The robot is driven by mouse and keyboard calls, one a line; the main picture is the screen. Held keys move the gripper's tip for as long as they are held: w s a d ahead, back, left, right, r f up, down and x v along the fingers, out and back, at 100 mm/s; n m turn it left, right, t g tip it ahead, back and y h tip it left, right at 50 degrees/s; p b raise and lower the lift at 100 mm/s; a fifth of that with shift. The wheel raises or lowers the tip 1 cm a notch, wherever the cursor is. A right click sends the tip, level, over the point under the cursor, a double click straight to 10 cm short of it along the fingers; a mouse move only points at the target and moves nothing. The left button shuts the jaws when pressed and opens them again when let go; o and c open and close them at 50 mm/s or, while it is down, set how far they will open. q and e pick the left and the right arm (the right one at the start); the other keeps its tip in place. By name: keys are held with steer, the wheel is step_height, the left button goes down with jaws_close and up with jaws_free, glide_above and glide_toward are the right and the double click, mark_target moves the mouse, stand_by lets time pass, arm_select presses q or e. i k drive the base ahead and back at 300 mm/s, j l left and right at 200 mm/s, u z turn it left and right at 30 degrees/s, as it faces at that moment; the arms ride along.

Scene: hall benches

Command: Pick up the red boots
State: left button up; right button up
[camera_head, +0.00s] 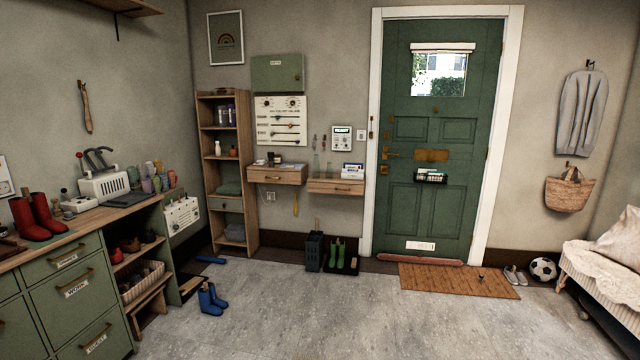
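The red boots (36,217) stand upright as a pair, side by side and touching or nearly so. They are on the wooden top of the green drawer cabinet (70,285) at the far left of the head view. Neither of my grippers shows in this view, so nothing is seen near the boots.
A white machine (103,186), a small white device (76,205) and several cups stand right of the boots on the same top. Blue boots (211,300) stand on the floor; green boots (337,254) are by the wall. The middle floor (330,315) is clear.

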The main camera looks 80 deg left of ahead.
mark_target(31, 212)
steer(key=u, duration=4.2)
steer(key=i+l+u, duration=0.1)
steer(key=i+l, duration=0.3)
steer(key=i+l+u, duration=0.1)
steer(key=i+l, duration=0.25)
steer(key=l, duration=0.3)
steer(key=i+l+u, duration=0.1)
steer(key=i+l, duration=0.25)
steer(key=l, duration=0.2)
steer(key=i+l+u, duration=0.1)
steer(key=i+l, duration=0.25)
steer(key=l, duration=0.25)
steer(key=i+l+u, duration=0.1)
steer(key=i+l, duration=0.2)
steer(key=l, duration=0.3)
steer(key=i+l+u, duration=0.1)
steer(key=i+l, duration=0.15)
steer(key=l, duration=0.4)
steer(key=i+l, duration=0.3)
steer(key=l, duration=0.35)
steer(key=i+l+u, duration=0.15)
steer(key=l, duration=0.5)
steer(key=i+j, duration=0.4)
steer(key=j, duration=0.15)
steer(key=i+j, duration=0.4)
steer(key=j, duration=0.15)
steer(key=i+z, duration=0.05)
